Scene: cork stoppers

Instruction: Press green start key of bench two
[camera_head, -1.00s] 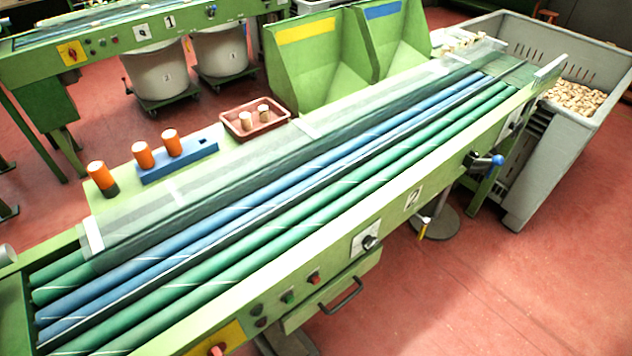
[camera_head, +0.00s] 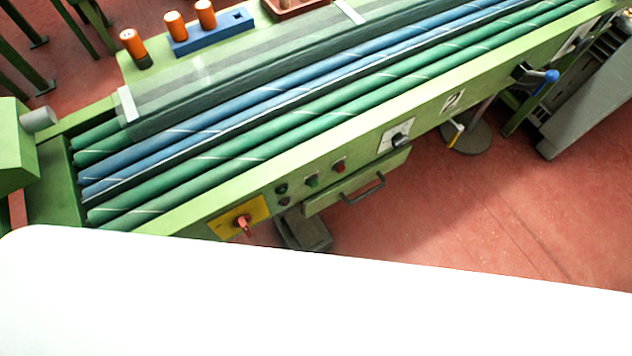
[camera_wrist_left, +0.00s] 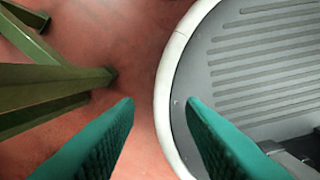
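Bench two (camera_head: 452,102) is the green bench with a "2" plate, running diagonally across the head view. On its front panel a green key (camera_head: 312,181) sits left of a red key (camera_head: 339,166). Two dark buttons are left of the green key, and a black rotary knob (camera_head: 400,138) is on a white plate to the right. My left gripper (camera_wrist_left: 160,100) shows in the left wrist view with its two teal fingers apart and nothing between them. Neither gripper shows in the head view, so neither is seen near the keys.
A red switch on a yellow plate (camera_head: 239,218) is at the panel's lower left. A drawer handle (camera_head: 364,195) juts out below the keys. A large white surface covers the bottom of the head view. Orange cylinders (camera_head: 133,48) stand behind the rollers.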

